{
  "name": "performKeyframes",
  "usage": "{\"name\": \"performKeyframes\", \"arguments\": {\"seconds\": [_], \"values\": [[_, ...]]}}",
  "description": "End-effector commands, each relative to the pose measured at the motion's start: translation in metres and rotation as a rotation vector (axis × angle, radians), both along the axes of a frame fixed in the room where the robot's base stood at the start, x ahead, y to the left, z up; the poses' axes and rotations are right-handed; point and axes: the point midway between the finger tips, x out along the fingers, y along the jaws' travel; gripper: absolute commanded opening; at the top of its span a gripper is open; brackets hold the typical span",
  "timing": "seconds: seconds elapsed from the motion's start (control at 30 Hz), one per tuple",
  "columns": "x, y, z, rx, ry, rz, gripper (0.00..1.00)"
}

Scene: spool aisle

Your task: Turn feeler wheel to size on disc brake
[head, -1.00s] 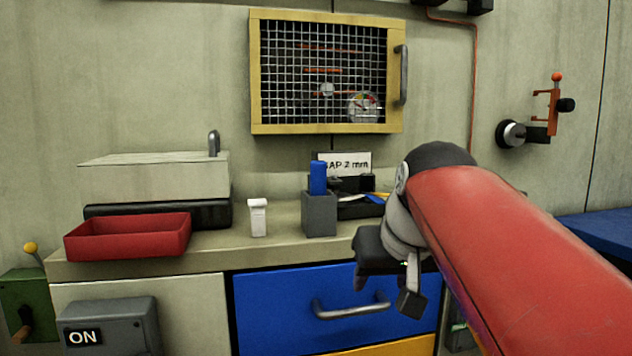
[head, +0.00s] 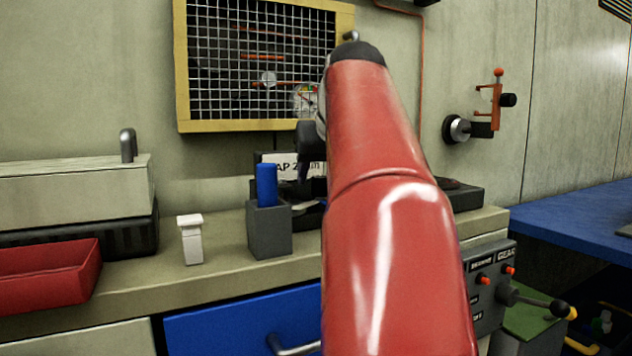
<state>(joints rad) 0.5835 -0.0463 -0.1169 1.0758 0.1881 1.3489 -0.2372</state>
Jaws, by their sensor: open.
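My gripper (head: 309,150) shows only as a dark part at the left of my raised red arm; most of it is hidden, and it is open. It is in front of the bench back, near a white card (head: 278,168) reading "AP 2", partly covered. A dark object (head: 312,188) stands below the card, mostly behind my arm. A low black object (head: 460,194) shows on the bench to the right of my arm. I cannot tell which of these is the feeler wheel or the disc brake.
On the bench are a grey holder (head: 269,230) with a blue piece, a white block (head: 191,240) and a red tray (head: 45,277). A yellow-framed mesh cabinet (head: 183,70) hangs above. A lever control box (head: 488,290) and blue table (head: 580,217) are at right.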

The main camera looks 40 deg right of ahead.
Motion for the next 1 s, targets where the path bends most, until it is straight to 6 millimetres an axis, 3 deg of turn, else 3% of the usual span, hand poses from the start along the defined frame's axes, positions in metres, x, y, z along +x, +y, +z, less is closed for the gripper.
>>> {"name": "performKeyframes", "arguments": {"seconds": [0.13, 0.47, 0.87, 1.0], "values": [[0.0095, -0.0043, -0.0115, 0.001, 0.002, 0.0, 0.52], [0.0122, -0.0053, -0.0132, 0.0, 0.0, 0.0, 0.52], [0.012, -0.0052, -0.0131, 0.0, 0.0, 0.0, 0.0], [0.012, -0.0051, -0.0129, 0.001, 0.0, -0.001, 0.0]]}}
